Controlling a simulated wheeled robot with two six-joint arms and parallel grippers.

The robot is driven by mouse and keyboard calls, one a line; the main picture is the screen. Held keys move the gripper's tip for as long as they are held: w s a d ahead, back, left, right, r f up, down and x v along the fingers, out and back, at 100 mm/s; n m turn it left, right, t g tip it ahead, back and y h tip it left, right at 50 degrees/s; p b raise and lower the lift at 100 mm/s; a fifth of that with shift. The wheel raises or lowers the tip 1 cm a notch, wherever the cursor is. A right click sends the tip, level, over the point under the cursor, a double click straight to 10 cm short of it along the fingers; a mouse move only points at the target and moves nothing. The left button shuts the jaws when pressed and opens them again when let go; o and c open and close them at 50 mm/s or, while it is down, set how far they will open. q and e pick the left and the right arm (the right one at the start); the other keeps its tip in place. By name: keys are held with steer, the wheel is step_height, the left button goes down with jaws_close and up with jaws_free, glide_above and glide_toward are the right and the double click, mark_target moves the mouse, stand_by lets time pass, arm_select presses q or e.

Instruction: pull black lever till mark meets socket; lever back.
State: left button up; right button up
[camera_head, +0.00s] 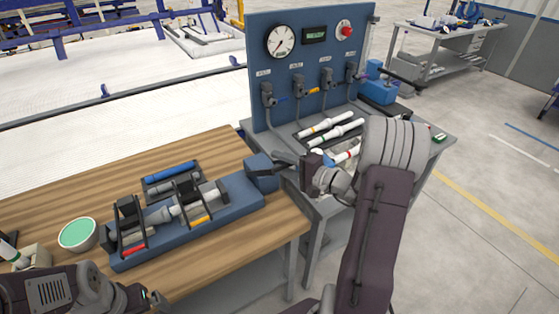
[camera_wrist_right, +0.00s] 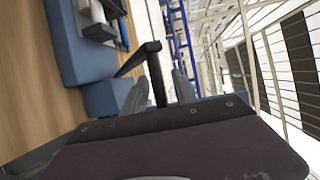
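The black lever (camera_wrist_right: 157,82) shows in the right wrist view, its bar ending in a crosswise handle. In the head view the lever (camera_head: 285,158) extends right from the blue end block (camera_head: 262,172) of the fixture. My right gripper (camera_wrist_right: 160,88) has one finger on each side of the lever, seemingly with gaps; it looks open around it. In the head view this gripper (camera_head: 298,168) is partly hidden by its wrist. A grey pipe assembly (camera_head: 190,203) lies in the blue fixture under black clamps; mark and socket are too small to tell. My left gripper (camera_head: 150,298) is low at left, fingers unclear.
A green-filled bowl (camera_head: 77,234) stands left of the fixture on the wooden table (camera_head: 220,256). A blue panel (camera_head: 310,75) with a gauge and valves stands behind. White pipes (camera_head: 325,125) lie on the grey bench beside my right arm. The table front is clear.

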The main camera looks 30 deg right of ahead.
steer(key=shift+w+a, duration=0.1)
steer(key=shift+w, duration=0.05)
jaws_close()
stand_by(1.4)
